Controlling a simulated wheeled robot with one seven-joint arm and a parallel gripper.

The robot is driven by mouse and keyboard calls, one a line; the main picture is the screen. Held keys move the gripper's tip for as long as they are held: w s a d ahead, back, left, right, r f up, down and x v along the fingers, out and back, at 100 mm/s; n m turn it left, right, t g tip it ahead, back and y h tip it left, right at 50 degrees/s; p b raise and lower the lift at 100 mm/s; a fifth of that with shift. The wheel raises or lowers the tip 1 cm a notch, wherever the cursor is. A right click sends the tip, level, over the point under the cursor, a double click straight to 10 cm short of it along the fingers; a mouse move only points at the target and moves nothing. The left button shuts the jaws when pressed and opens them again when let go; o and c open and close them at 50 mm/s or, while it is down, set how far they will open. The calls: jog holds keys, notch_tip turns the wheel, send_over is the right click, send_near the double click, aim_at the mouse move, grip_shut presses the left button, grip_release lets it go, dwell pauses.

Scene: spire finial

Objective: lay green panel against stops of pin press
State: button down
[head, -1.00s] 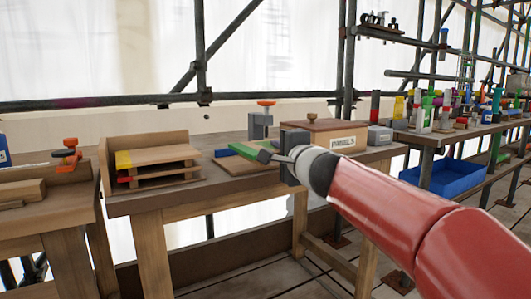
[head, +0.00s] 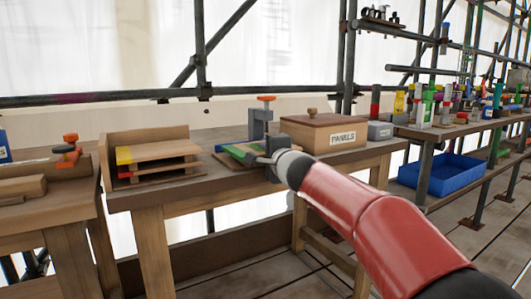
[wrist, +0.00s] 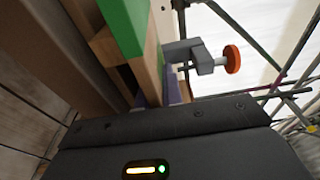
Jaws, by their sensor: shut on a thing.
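The green panel (head: 238,149) is at the pin press on the middle bench, low over or on its base; contact with the stops is too small to tell. It also shows in the wrist view (wrist: 122,22), beside a strip of wood. The pin press (head: 260,125) has a grey upright frame with an orange knob; in the wrist view its grey arm (wrist: 203,62) and orange knob stand right of the panel. My gripper (head: 266,157) is shut on the panel's near right part.
A wooden rack (head: 152,155) with stacked boards stands left of the press. A brown box labelled PANELS (head: 325,132) stands close on the right, with a grey block (head: 380,130) beyond it. A blue bin (head: 440,174) sits farther right. The bench front is clear.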

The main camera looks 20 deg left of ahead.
jog(key=shift+f, duration=0.15)
jog(key=c, duration=1.8)
grip_release()
jog(key=shift+r, duration=0.3)
jog(key=b+v, duration=0.3)
jog(key=v, duration=0.9)
jog(key=shift+f, duration=0.15)
